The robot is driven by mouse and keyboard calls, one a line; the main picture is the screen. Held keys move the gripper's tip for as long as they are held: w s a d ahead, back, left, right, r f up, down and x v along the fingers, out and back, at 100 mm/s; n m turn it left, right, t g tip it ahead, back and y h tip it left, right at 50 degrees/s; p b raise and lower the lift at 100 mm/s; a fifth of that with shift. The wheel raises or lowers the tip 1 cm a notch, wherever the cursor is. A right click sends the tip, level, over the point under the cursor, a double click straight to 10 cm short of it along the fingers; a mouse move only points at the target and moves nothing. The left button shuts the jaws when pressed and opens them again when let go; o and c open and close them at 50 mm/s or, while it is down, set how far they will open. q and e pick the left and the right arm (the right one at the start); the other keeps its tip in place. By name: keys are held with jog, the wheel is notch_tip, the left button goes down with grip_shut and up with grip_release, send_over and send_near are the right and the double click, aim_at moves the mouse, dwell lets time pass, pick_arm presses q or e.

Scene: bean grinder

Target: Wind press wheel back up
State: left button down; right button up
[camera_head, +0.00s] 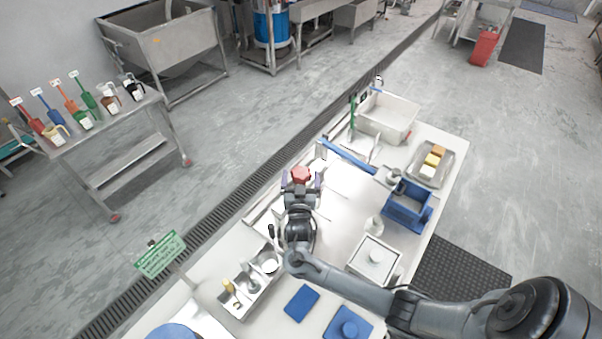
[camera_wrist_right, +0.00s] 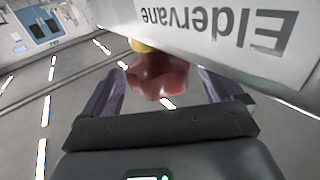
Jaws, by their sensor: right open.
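The press wheel is a red lobed knob (camera_head: 301,174) at the middle of the table in the head view. It also shows in the right wrist view as a red wheel (camera_wrist_right: 157,78) with a yellow part behind it. My right gripper (camera_head: 302,184) reaches it from the near side, its purple-grey fingers spread. In the wrist view the open gripper (camera_wrist_right: 160,90) has one finger on each side of the wheel, with gaps showing. Much of the press is hidden by my arm in the head view. My left gripper is not in view.
A white panel lettered "Eldervane" (camera_wrist_right: 215,35) is close above the wheel in the wrist view. A blue crate (camera_head: 408,207), a white basin (camera_head: 387,116) and a divided metal tray (camera_head: 250,285) stand on the table. A blue bar (camera_head: 348,156) lies beyond the wheel.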

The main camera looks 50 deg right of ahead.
jog(key=shift+x, duration=0.8)
jog(key=c, duration=1)
jog(key=shift+o, duration=0.2)
